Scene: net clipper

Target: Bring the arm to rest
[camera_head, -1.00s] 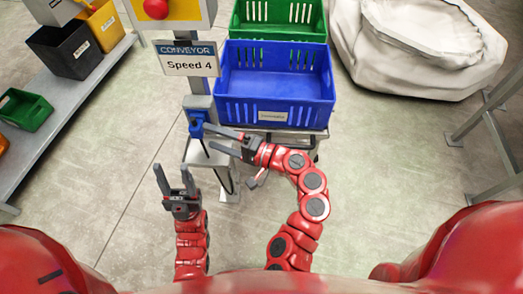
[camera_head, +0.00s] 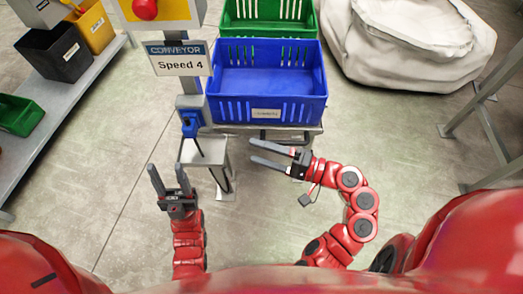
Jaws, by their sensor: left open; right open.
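My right gripper (camera_head: 274,155) is open and empty, its fingers pointing left, in front of the blue crate's stand. My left gripper (camera_head: 167,180) is open and empty at the lower left, its fingers pointing up and away from me. A blue net clipper (camera_head: 191,125) with a dark tip sits on the post below the conveyor sign (camera_head: 180,59), which reads "Speed 4". Both grippers are apart from the clipper.
An empty blue crate (camera_head: 266,107) stands on a stand, with a green crate (camera_head: 268,28) behind it. A white sack (camera_head: 409,55) lies at the upper right. A shelf (camera_head: 84,82) with bins is at left. A metal frame (camera_head: 486,125) stands at right. The floor between is clear.

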